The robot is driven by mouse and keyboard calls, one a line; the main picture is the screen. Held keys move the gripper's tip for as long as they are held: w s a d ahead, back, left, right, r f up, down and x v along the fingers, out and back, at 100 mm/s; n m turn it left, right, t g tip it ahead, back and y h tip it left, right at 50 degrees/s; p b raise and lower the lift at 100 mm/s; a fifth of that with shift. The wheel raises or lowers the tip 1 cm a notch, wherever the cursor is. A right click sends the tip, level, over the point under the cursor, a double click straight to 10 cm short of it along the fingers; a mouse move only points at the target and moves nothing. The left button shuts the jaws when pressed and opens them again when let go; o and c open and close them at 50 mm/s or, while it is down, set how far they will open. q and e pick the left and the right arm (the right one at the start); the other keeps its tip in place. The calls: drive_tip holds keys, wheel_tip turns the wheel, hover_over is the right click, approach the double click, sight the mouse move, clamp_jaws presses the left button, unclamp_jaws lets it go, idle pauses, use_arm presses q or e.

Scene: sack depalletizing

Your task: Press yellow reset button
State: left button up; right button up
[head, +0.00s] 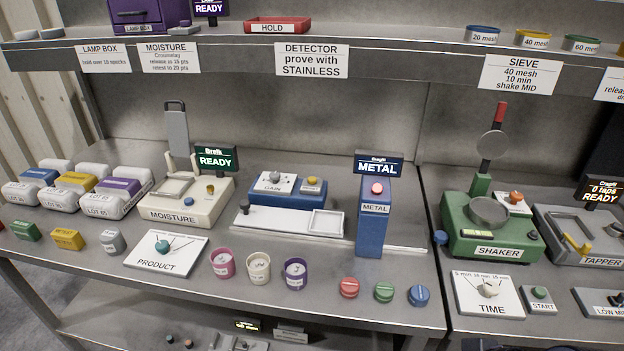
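A small yellow button (313,182) sits on the white top plate of the blue detector box (288,196), beside a grey knob (276,178) marked GAIN. Any label on the button is too small to read. Another small yellow-orange button (210,188) is on the cream moisture meter (186,204), near a blue one. The blue detector post (373,226) carries a red button or lamp (377,188), and the display (379,166) above it reads METAL. Neither of my grippers can be made out in the head view.
A white tray (326,222) lies on the detector's belt. Several cups and coloured pucks (349,287) stand along the front of the bench. The green shaker (482,229) is at right, sacks (120,190) at left. A shelf (400,60) overhangs the back.

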clamp_jaws()
idle(1.5)
